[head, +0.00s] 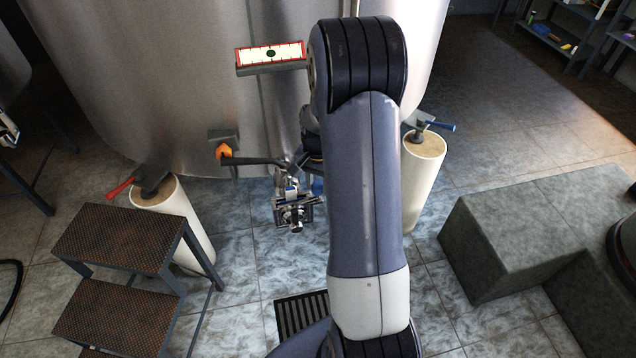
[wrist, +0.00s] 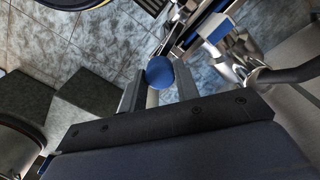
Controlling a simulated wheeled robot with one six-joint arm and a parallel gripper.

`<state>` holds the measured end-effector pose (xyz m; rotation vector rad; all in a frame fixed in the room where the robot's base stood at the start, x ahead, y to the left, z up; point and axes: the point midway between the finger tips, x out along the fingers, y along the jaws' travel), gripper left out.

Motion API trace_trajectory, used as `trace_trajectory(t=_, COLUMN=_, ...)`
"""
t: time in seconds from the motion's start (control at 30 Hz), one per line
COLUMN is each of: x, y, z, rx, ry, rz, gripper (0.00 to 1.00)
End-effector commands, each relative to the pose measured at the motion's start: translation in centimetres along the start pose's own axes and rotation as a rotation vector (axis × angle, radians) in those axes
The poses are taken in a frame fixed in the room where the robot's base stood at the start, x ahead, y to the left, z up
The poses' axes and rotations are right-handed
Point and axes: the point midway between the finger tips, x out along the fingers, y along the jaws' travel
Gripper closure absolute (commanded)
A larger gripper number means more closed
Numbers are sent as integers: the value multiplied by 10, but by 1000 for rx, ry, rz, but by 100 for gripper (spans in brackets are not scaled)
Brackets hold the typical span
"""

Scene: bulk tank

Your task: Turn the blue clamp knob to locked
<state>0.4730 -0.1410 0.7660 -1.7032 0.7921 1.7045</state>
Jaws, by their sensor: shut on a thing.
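The blue clamp knob (wrist: 160,72) is a round ball in the wrist view, between the two fingers of my gripper (wrist: 161,90). My gripper is shut on it. The knob's lower side and its stem are partly hidden between the fingers. A metal fitting with blue parts (wrist: 215,30) lies just beyond the knob. In the head view, metal fittings (head: 293,207) show low in front of the tank, left of my arm. My arm hides the knob and gripper there, and I cannot read the knob's locked position.
The steel tank (head: 160,80) stands behind, bearing a red-and-white gauge (head: 270,53) and an orange-ended part (head: 224,151). Pale posts carry a red handle (head: 122,188) and a blue handle (head: 437,126). Steps (head: 125,235) stand left, grey blocks (head: 510,235) right.

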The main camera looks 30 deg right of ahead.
Motion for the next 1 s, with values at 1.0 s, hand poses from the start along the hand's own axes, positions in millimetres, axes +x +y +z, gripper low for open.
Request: trace_trajectory(t=1.0, x=0, y=0, z=0, rx=212, ry=1, rz=-1, gripper=67)
